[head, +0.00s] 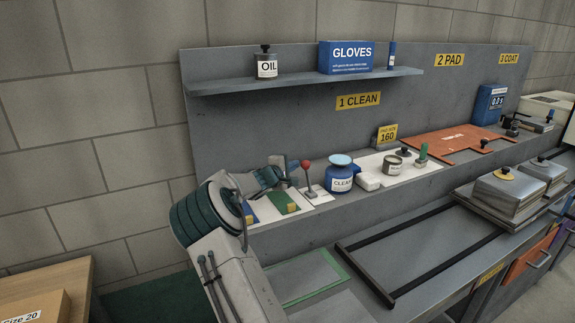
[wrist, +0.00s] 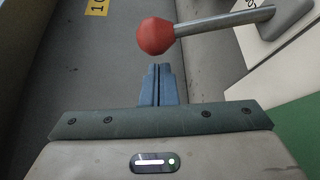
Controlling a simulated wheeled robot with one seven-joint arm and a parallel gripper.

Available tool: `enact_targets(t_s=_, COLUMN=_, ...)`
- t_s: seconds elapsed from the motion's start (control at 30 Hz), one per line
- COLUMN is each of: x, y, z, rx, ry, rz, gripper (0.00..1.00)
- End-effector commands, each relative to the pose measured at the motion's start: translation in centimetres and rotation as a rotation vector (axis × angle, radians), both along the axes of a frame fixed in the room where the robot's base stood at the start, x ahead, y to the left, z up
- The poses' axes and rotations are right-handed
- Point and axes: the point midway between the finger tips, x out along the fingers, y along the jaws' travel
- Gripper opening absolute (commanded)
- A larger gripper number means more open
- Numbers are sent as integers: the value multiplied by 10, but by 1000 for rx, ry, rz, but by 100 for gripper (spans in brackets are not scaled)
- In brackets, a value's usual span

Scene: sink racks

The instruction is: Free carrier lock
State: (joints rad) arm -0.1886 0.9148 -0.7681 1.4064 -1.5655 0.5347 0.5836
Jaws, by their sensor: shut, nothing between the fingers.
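A lever with a red ball knob (head: 306,164) and a grey shaft rises from a grey base on a white plate, at the left part of the raised ledge. In the wrist view the red knob (wrist: 155,36) is just beyond my fingertips, with its shaft running right to the base (wrist: 275,15). My gripper (head: 291,170) is just left of the lever in the head view. In the wrist view my gripper's blue fingers (wrist: 158,68) are together and empty, pointing at the knob, with a small visible gap. No part is labelled as a carrier lock in readable text.
A blue CLEAN jar (head: 341,176) stands right of the lever. A green block (head: 284,203) lies beneath my gripper. Further right are a tin (head: 392,164) and an orange-brown plate (head: 455,142). A shelf (head: 300,81) with an oil can and gloves box hangs above.

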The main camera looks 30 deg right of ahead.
Motion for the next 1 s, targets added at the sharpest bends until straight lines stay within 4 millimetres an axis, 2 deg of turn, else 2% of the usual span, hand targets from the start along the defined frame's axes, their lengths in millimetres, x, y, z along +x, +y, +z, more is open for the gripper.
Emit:
enact_targets(t_s=0.27, x=-10, y=-1, z=2, rx=0, ry=0, rz=1, gripper=0)
enact_targets(t_s=1.0, x=-7, y=5, z=3, rx=-2, ry=-44, rz=8, gripper=0)
